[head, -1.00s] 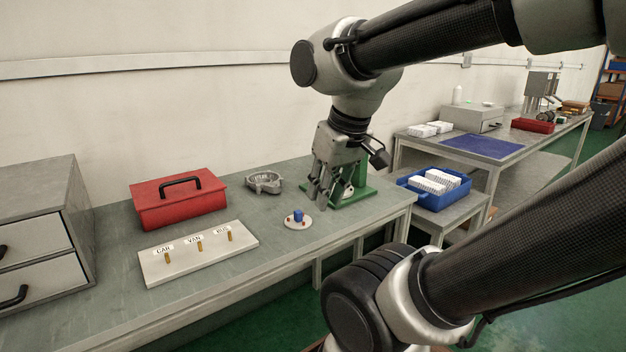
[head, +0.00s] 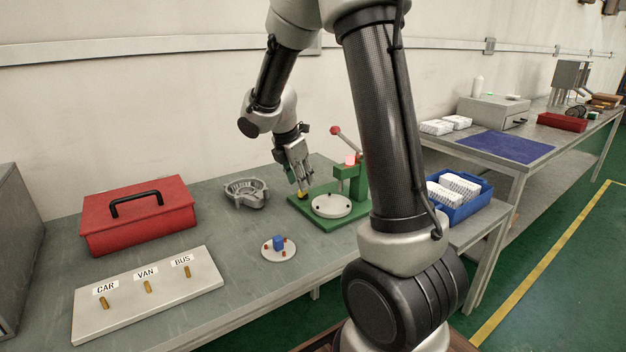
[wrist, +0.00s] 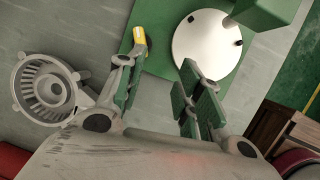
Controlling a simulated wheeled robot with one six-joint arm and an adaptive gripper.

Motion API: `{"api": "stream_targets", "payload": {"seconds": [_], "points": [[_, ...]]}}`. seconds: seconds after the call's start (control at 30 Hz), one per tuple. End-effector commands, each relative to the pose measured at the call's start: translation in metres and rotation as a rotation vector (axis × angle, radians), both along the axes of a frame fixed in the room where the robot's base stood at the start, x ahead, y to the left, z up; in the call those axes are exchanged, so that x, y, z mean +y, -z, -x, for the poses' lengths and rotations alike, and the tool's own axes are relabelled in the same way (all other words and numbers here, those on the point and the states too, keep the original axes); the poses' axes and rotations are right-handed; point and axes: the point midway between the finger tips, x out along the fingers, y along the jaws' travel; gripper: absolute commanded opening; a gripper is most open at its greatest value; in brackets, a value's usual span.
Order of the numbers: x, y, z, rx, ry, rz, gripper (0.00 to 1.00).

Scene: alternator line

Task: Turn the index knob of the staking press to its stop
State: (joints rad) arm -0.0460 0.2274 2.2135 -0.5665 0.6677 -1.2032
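The staking press has a green base (head: 345,222), a white round plate (head: 331,206) and a lever with a red ball. A small yellow knob (head: 303,195) sits at the base's back left corner; I take it for the index knob. In the wrist view the yellow knob (wrist: 139,38) shows beside the tip of the left finger, and the white plate (wrist: 207,45) lies beyond the right finger. My gripper (head: 302,184) points down close to the knob. In the wrist view my gripper (wrist: 162,60) is open with nothing between its fingers. Whether a finger touches the knob I cannot tell.
A grey metal housing (head: 246,192) lies left of the press. A small disc with a blue block (head: 278,246) stands in front. A red toolbox (head: 138,214) and the CAR/VAN/BUS board (head: 150,291) are at left. A blue bin (head: 459,211) stands to the right.

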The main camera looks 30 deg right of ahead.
Motion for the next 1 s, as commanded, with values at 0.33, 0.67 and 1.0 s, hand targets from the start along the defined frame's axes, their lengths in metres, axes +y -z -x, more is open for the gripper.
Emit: {"api": "stream_targets", "payload": {"seconds": [0.33,0.67,1.0], "points": [[0.002,-0.009,-0.024,0.059,-0.413,0.070,0.36],[-0.014,0.036,-0.032,0.066,-0.419,0.070,0.36],[-0.023,0.061,-0.039,0.061,-0.420,0.070,0.36]]}}
